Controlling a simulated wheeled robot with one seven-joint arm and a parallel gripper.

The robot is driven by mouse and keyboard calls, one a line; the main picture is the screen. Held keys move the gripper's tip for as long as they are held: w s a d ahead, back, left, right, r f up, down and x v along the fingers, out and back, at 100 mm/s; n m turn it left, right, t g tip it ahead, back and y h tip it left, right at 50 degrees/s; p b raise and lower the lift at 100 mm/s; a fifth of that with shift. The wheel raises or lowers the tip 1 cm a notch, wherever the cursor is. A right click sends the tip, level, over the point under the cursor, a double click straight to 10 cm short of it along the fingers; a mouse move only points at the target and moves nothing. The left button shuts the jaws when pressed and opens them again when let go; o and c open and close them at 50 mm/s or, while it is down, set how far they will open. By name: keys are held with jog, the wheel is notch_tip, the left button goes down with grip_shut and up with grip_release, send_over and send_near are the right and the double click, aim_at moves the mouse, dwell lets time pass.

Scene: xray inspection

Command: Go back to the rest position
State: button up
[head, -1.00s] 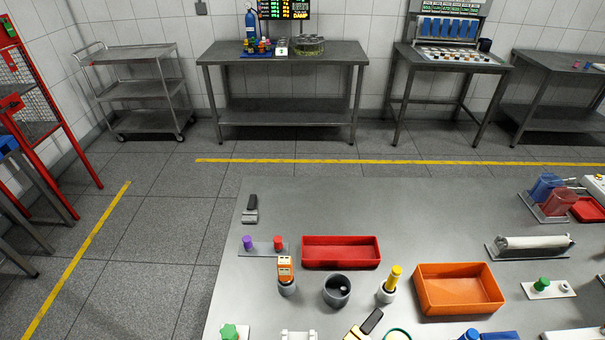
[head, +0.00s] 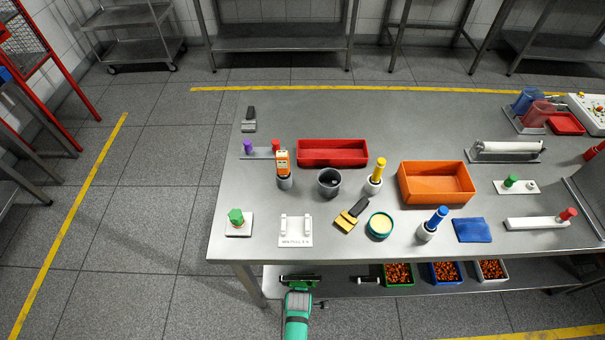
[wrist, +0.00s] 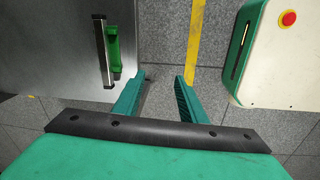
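My gripper (wrist: 158,82) is open in the wrist view. Its two green fingers stand apart with only floor tiles between them, and nothing is held. In the head view, a green part of my arm (head: 297,315) shows at the bottom edge, in front of the table's near edge; the fingertips are not clear there. A dark bar with a green part (wrist: 112,50) lies on a grey surface left of my fingers in the wrist view, apart from them.
The grey table (head: 330,115) carries a red tray (head: 333,153), an orange tray (head: 436,183), a grey cup (head: 329,183) and several small tools. A lower shelf holds a green bin (head: 398,274) and others with orange-brown contents. Floor left of the table is clear.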

jog(key=s+a+r+m+t, duration=0.2)
jog(key=s+r+m+t, duration=0.6)
jog(key=r, duration=0.6)
jog(key=s+d+r+m+t, duration=0.1)
jog(key=s+r+m+t, duration=0.1)
jog(key=r, duration=0.7)
jog(key=s+d+r+m+t, duration=0.1)
jog(key=r+m, duration=0.3)
jog(key=r, duration=0.6)
jog(key=s+d+r+m+t, duration=0.1)
jog(key=s+r+m+t, duration=0.1)
jog(key=r, duration=0.8)
jog(key=shift+s+d+r+m+t, duration=0.15)
jog(key=shift+s+r+m+t, duration=0.2)
jog(key=shift+t, duration=0.35)
jog(key=shift+f, duration=0.1)
